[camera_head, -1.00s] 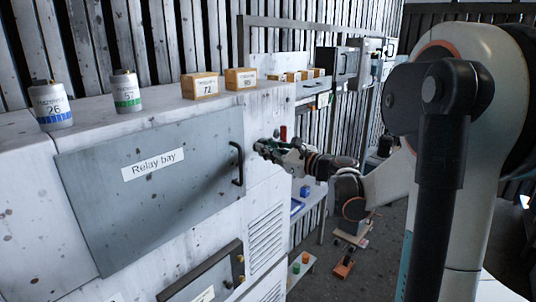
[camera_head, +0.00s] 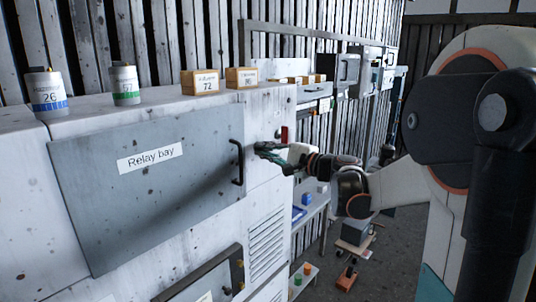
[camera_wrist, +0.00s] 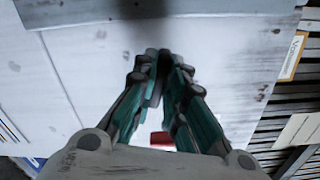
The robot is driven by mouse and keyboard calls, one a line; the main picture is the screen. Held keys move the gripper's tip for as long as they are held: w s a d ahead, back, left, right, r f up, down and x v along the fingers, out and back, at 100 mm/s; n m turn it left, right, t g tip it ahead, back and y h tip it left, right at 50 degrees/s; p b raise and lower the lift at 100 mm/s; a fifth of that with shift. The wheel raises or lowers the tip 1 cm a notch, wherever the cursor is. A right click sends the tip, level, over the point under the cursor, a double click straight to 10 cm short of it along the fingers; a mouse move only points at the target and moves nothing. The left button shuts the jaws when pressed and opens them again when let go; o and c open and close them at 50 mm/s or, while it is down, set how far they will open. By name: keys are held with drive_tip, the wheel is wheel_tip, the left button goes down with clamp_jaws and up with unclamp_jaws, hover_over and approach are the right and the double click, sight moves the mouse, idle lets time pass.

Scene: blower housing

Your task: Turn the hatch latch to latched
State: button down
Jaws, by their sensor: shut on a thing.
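The grey hatch (camera_head: 140,205) labelled "Relay bay" lies flat against the front of the white housing, with a black bar handle (camera_head: 238,162) at its right edge. My gripper (camera_head: 260,148) is at the housing face just right of that handle. In the wrist view its green and grey fingers (camera_wrist: 160,62) come together at the tips. A dark piece shows between them, likely the hatch latch; the fingers mostly hide it, and its angle cannot be told. A small red part (camera_head: 284,133) is on the housing just right of the fingertips.
Two labelled cylinders (camera_head: 47,92) and two orange boxes (camera_head: 241,78) stand on the housing top. A vent grille (camera_head: 266,240) and a lower dark panel (camera_head: 205,277) are below. Shelves with boxes (camera_head: 345,68) stand behind to the right.

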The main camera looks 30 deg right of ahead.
drive_tip(key=shift+f+n+b, duration=0.1)
drive_tip(key=shift+n+b, duration=0.35)
drive_tip(key=shift+n, duration=1.05)
drive_tip(key=c, duration=1.6)
unclamp_jaws()
drive_tip(key=shift+w, duration=0.1)
drive_tip(key=shift+c, duration=0.2)
drive_tip(key=v, duration=1.2)
drive_tip(key=shift+a, duration=0.1)
